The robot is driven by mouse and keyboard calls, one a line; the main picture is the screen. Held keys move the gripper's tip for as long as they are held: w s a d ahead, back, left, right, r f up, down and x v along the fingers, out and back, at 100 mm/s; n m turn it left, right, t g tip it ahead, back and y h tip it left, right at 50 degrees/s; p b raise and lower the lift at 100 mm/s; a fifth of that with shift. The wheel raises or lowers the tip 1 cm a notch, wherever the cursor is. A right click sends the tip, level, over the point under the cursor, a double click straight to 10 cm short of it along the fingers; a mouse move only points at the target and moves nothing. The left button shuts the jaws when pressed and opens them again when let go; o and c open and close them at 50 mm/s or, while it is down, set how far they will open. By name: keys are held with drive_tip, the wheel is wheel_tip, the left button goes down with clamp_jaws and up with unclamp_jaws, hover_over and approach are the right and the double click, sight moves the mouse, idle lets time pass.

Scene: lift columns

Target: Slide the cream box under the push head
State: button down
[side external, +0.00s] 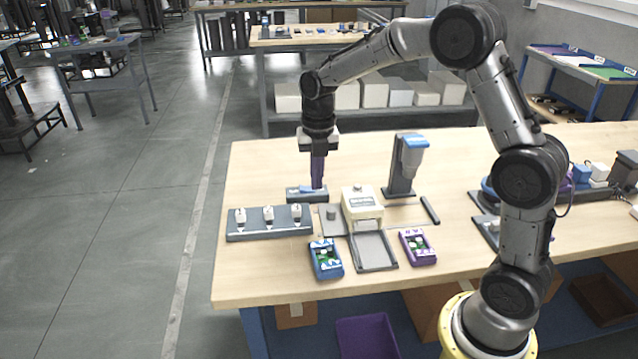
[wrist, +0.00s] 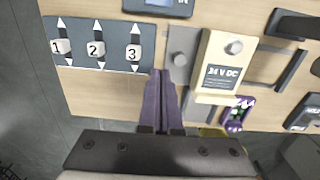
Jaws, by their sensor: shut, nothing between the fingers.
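In the wrist view the cream box (wrist: 218,65) reads "24 V DC". A column behind it carries a grey head with a blue top (side external: 412,150), which looks like the push head; the box stands in front and to the left of it. My gripper (side external: 317,186) points down, left of the box and apart from it. In the wrist view its purple fingers (wrist: 160,74) are together and empty, near the right end of the numbered panel.
The panel with three white switches (side external: 269,221) lies left of the box. A grey plate with a round stub (wrist: 180,62) adjoins the box's left side. A grey tray (side external: 373,251) lies in front, between a blue device (side external: 325,258) and a purple device (side external: 417,246).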

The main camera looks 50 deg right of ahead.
sight(372, 199)
drive_tip(key=shift+s+d+f, duration=0.1)
drive_tip(key=shift+f, duration=2.05)
drive_tip(key=shift+s+d+f, duration=0.1)
drive_tip(key=shift+f, duration=2)
drive_tip(key=shift+s+d, duration=4.65)
drive_tip(key=shift+d, duration=0.05)
drive_tip(key=shift+w+a, duration=0.2)
drive_tip(key=shift+r, duration=3)
